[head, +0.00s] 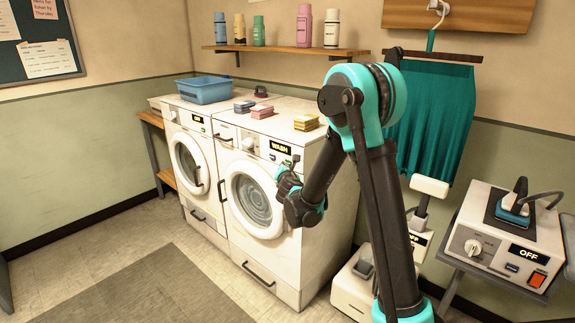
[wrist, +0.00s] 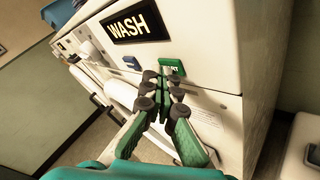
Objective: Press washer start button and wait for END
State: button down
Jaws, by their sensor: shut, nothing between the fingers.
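The washer (head: 252,185) is the nearer white front-loader on the right, with its round door shut. Its display reads WASH in the head view (head: 281,147) and in the wrist view (wrist: 137,24). The green start button (wrist: 172,67) sits below the display, partly covered by my fingertips. My gripper (head: 294,164) is at the washer's front panel, upper right of the door. In the wrist view my gripper (wrist: 164,78) is shut and empty, its tips at the button's lower edge. I cannot tell whether they touch it. The button is hidden in the head view.
A second white machine (head: 190,150) stands to the left, with a blue basket (head: 204,89) on top. Small coloured stacks (head: 306,122) lie on the washer. A steam iron (head: 515,207) rests on a unit reading OFF at right. Open floor lies in front.

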jog(key=shift+s+a, duration=0.45)
jog(key=shift+s, duration=0.15)
jog(key=s+a, duration=0.1)
jog(key=s, duration=0.1)
jog(key=s+a, duration=0.2)
dwell(0.5)
dwell(0.4)
